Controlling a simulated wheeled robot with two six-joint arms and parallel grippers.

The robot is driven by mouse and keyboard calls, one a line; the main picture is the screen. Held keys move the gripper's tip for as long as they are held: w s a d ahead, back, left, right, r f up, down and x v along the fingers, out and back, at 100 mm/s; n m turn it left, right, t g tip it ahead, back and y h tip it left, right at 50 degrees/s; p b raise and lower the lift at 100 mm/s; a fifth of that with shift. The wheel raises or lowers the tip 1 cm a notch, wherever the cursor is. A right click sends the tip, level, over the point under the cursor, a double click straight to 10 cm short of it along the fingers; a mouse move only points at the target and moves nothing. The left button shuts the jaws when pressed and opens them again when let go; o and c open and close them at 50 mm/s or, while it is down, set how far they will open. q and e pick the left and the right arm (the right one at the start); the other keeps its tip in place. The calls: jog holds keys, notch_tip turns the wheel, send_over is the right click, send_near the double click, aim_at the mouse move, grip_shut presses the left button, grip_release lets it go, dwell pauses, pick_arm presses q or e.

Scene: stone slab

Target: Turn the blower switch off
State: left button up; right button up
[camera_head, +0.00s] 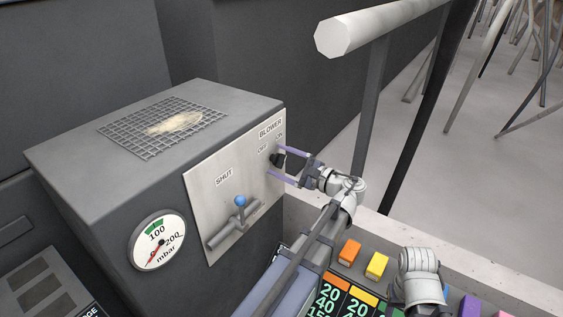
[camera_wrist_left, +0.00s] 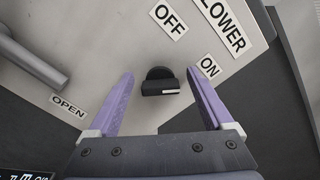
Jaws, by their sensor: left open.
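The blower switch (camera_head: 278,158) is a small black knob on the pale panel (camera_head: 200,187) of the dark grey box. In the left wrist view the switch (camera_wrist_left: 161,82) has a white mark at its right end, on the side of the ON label (camera_wrist_left: 209,67). The OFF label (camera_wrist_left: 168,21) is above it. My left gripper (camera_head: 272,161) is open, with its purple fingers on either side of the switch. In the left wrist view, gaps show between the knob and both fingers (camera_wrist_left: 160,76). My right gripper is not in view.
A lever with a blue ball (camera_head: 240,201) sits left of the switch, below a SHUT label. A pressure gauge (camera_head: 157,242) and a mesh grille (camera_head: 163,126) are on the box. A thick pale rail (camera_head: 385,25) stands behind my left wrist. Coloured blocks (camera_head: 377,265) lie at lower right.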

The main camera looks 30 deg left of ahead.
pick_arm(q)
grip_shut()
dwell(0.7)
jog(key=shift+n, duration=0.3)
jog(key=n, duration=0.3)
jog(key=shift+s+f+n, duration=0.1)
jog(key=shift+f+n, duration=0.05)
jog(key=shift+n, duration=0.25)
jog(key=n, duration=0.3)
jog(key=shift+f+n, duration=0.1)
jog(key=shift+n, duration=0.2)
jog(key=n, duration=0.4)
jog(key=shift+f+b, duration=0.1)
jog(key=shift+b, duration=0.25)
jog(key=shift+f+n, duration=0.1)
jog(key=shift+n, duration=2.1)
